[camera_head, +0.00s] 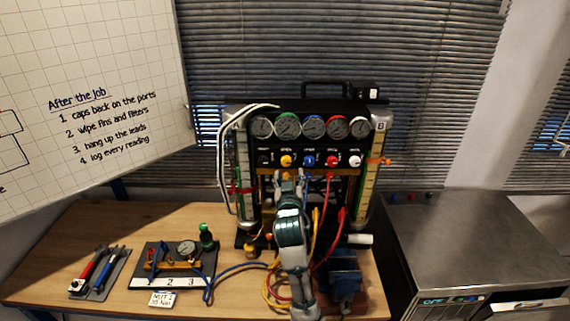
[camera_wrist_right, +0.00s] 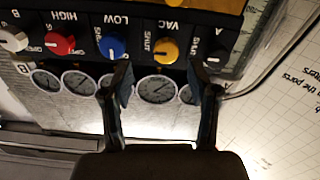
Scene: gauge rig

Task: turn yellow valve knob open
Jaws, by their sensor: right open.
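The yellow valve knob (camera_head: 286,161) is on the dark panel of the gauge rig, second from the left in the row of knobs. It also shows in the right wrist view (camera_wrist_right: 166,50), where the picture is upside down. My right gripper (camera_head: 288,178) is just below and in front of the yellow knob in the head view. In the right wrist view its two fingers (camera_wrist_right: 160,68) are open and spread, with the yellow knob between and beyond their tips. I see no contact with the knob. My left gripper is not in view.
The blue knob (camera_wrist_right: 114,46) and black knob (camera_wrist_right: 216,56) flank the yellow one closely. Several gauges (camera_head: 313,127) sit above the row. Coloured hoses (camera_head: 318,232) hang below, beside my right arm. A blue vise (camera_head: 345,270) stands right of the arm; tools (camera_head: 95,270) lie at left.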

